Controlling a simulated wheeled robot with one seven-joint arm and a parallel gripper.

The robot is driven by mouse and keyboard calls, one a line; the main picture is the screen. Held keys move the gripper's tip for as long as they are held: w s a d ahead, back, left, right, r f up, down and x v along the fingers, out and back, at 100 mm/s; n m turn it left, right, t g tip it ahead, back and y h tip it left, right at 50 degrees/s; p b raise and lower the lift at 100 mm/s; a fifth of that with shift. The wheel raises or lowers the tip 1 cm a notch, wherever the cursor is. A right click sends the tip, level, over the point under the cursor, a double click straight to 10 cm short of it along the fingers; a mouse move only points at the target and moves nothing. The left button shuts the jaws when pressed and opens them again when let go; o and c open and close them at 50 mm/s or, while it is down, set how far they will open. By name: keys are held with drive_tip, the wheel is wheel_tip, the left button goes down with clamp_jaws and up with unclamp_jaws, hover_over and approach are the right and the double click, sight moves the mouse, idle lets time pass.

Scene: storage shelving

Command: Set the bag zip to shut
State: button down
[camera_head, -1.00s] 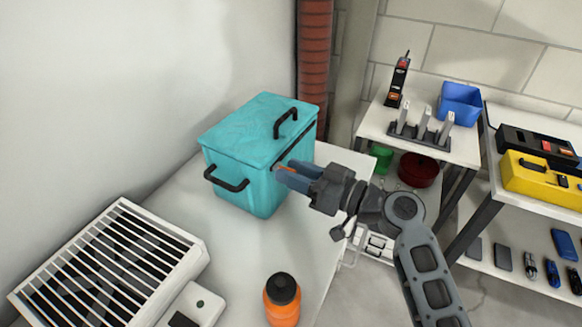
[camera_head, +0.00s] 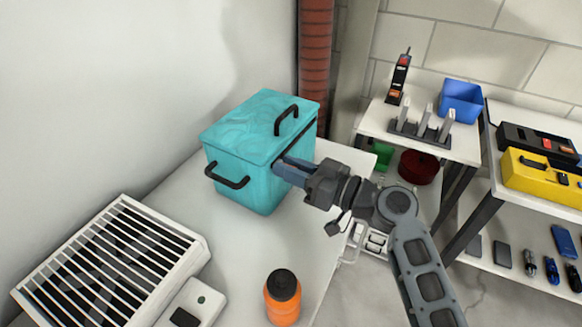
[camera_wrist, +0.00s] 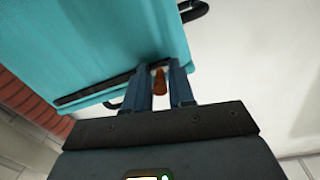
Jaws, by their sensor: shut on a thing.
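The teal box-shaped bag (camera_head: 232,172) stands upright on the white table with its lid part down. A dark zip track (camera_head: 301,134) runs along its right side below the top edge, and shows in the wrist view (camera_wrist: 95,90) too. The orange zip pull (camera_wrist: 160,80) is at the end of the track close to the near corner. My gripper (camera_head: 284,168) is at that corner, shut on the pull, with one finger on each side of it in the wrist view. In the head view my fingers hide the pull.
A white slatted heater-like box (camera_head: 110,262) and an orange bottle (camera_head: 283,300) stand nearer on the table (camera_head: 240,250). A red ribbed pipe (camera_head: 315,60) rises behind the bag. Shelves with a blue bin (camera_head: 461,102) and a yellow case (camera_head: 540,178) are at right.

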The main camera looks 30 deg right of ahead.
sight(315, 121)
drive_tip(key=w+d+b, duration=0.2)
drive_tip(key=d+b, duration=0.2)
drive_tip(key=w+d+b, duration=0.3)
drive_tip(key=d+b, duration=0.1)
drive_tip(key=d, duration=0.1)
drive_tip(key=w+d+b, duration=0.3)
drive_tip(key=d+b, duration=0.1)
drive_tip(key=shift+w+d+f, duration=0.2)
drive_tip(key=shift+w+d, duration=0.05)
drive_tip(key=shift+d, duration=0.1)
drive_tip(key=shift+w+d+r, duration=0.15)
drive_tip(key=shift+w+d, duration=0.2)
drive_tip(key=shift+d, duration=0.2)
drive_tip(key=c, duration=1.2)
unclamp_jaws()
drive_tip(key=shift+o, duration=0.2)
drive_tip(key=shift+s, duration=0.1)
drive_tip(key=v, duration=0.7)
drive_tip(key=shift+s+d, duration=0.25)
drive_tip(key=shift+s, duration=0.05)
